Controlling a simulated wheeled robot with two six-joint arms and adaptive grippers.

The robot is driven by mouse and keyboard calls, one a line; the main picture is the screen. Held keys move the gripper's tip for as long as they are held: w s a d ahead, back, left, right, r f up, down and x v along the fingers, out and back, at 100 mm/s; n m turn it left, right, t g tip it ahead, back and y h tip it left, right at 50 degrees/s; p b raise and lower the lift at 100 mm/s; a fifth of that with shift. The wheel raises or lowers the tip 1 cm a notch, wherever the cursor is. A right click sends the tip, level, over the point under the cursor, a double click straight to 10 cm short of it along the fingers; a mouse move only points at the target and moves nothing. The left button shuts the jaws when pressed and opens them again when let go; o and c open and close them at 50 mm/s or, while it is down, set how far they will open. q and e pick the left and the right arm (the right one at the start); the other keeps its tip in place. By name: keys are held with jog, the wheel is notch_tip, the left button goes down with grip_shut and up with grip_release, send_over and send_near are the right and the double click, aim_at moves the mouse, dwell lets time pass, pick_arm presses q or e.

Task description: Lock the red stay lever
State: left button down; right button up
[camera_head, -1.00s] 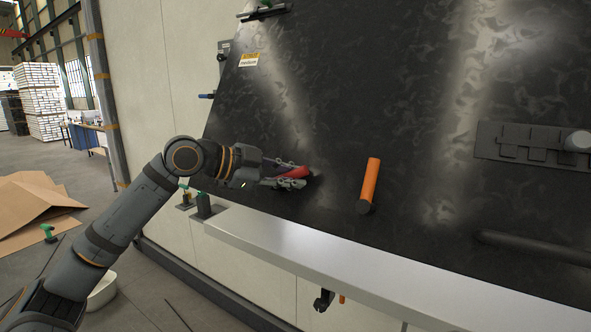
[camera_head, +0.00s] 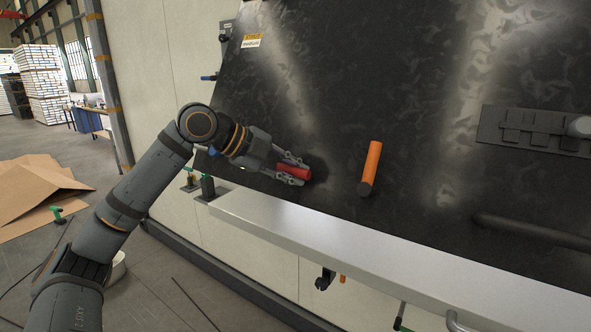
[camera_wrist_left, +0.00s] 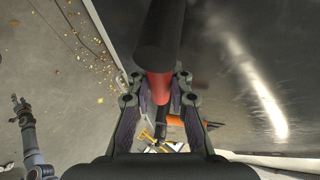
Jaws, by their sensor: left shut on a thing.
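The red stay lever (camera_head: 293,172) is a short red cylinder in front of the dark panel (camera_head: 340,120). My left gripper (camera_head: 291,172) is shut on it, with one finger above and one below the red part in the head view. How the lever joins the panel is hidden by the gripper. My right gripper is in neither view.
An orange handle (camera_head: 371,167) sticks out from the panel to the right of my gripper. A pale ledge (camera_head: 330,245) runs below the panel. A dark latch plate (camera_head: 530,130) is at the right. Cardboard (camera_head: 40,185) lies on the floor at left.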

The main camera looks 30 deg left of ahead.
pick_arm(q)
jog(key=shift+f, duration=0.15)
jog(key=c, duration=1.2)
grip_release()
notch_tip(320, 180, up, 9)
jog(key=shift+r, duration=0.55)
jog(key=shift+c, duration=0.4)
